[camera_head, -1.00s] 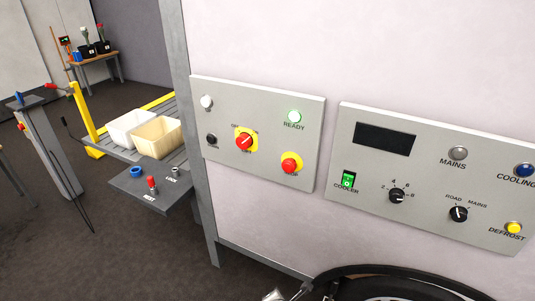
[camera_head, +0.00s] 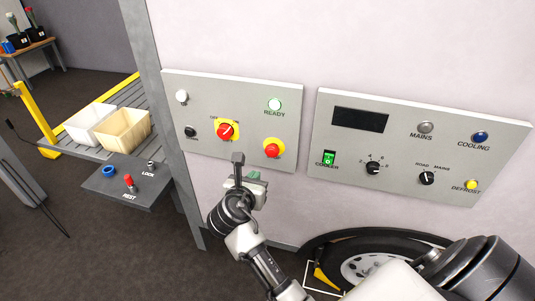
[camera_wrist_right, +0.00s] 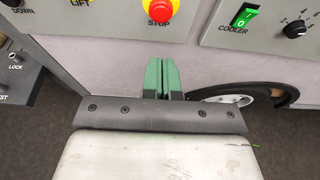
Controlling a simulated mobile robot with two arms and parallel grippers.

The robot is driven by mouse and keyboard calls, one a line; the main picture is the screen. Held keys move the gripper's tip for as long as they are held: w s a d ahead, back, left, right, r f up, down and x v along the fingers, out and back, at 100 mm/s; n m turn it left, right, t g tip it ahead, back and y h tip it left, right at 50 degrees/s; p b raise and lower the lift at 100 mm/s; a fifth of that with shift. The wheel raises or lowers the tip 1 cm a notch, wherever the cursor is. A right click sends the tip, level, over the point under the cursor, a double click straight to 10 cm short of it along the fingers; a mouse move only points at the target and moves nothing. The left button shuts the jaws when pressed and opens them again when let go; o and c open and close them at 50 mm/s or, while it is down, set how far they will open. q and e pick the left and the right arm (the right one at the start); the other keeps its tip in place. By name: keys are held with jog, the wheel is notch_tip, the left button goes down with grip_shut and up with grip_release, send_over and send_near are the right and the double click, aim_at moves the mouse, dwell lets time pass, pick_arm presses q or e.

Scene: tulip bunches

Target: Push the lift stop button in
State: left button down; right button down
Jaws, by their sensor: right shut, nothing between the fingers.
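The stop button (camera_head: 272,149) is a red mushroom knob on a yellow round base, at the lower right of the left grey panel (camera_head: 205,95). In the right wrist view the stop button (camera_wrist_right: 160,11) sits at the top edge, with STOP printed below it. My right gripper (camera_head: 256,175) is just below the panel in the head view, its green fingers partly hidden by its own body. In the wrist view my right gripper (camera_wrist_right: 161,66) has its green fingertips together and empty, below the button and apart from it. My left gripper is not in view.
A cooler panel (camera_head: 400,150) is to the right. A wheel (camera_head: 340,245) stands below. Crates (camera_head: 125,134) sit at the left.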

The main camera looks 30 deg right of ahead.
aim_at(271, 151)
jog(key=p+x, duration=0.1)
jog(key=x, duration=0.3)
jog(key=p+x, duration=0.1)
jog(key=x, duration=0.4)
jog(key=r+p+x, duration=0.1)
jog(key=p+x, duration=0.1)
jog(key=x, duration=0.2)
jog(key=shift+w+d+f, duration=0.15)
jog(key=shift+w+d, duration=0.2)
jog(key=shift+w, duration=0.05)
